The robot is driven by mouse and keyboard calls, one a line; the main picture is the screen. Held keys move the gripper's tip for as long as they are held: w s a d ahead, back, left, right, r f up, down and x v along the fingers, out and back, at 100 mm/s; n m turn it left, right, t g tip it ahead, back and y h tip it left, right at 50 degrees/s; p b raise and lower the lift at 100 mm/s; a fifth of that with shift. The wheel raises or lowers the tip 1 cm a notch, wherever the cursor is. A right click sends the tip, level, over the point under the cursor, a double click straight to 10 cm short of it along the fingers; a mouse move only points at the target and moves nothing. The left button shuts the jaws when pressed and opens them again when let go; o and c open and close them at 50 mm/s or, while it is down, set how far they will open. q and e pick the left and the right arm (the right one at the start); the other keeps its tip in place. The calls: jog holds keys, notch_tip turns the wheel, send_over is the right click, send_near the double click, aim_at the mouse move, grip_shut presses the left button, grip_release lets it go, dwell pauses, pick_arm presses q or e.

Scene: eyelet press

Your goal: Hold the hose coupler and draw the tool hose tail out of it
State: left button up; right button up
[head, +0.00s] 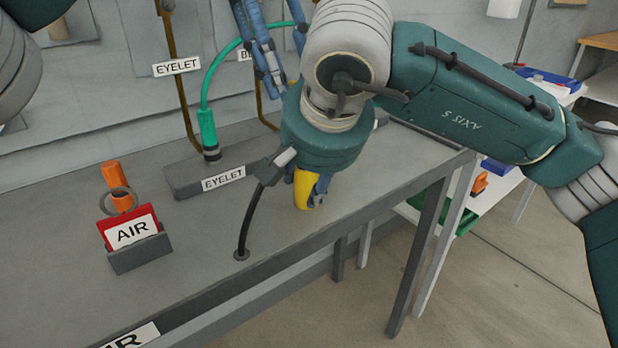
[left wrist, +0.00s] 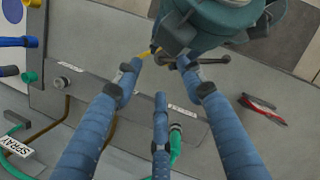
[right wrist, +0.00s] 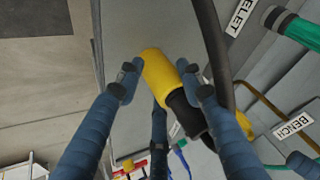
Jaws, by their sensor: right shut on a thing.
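The yellow hose coupler (head: 303,189) is low under my right wrist in the head view. In the right wrist view the coupler (right wrist: 160,76) lies between my right gripper's fingertips (right wrist: 165,82), which are shut on it. A black end piece (right wrist: 186,115) comes out of its lower right end. A black hose (head: 243,228) rises from the bench toward my right gripper; its upper end is hidden, so I cannot tell how it joins. My left gripper (head: 268,55) is above, with blue fingers pointing down. In the left wrist view its fingertips (left wrist: 160,68) are apart, with nothing held between them.
A red AIR tag (head: 132,230) stands in a grey holder on the bench at left, with an orange piece (head: 116,180) behind. A green hose (head: 208,130) stands on the EYELET block (head: 190,182). My right forearm crosses above the bench edge.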

pick_arm(q)
send_over(304, 180)
jog(key=w, duration=0.2)
jog(key=shift+d+f, duration=0.15)
jog(key=shift+f, duration=4.05)
grip_shut()
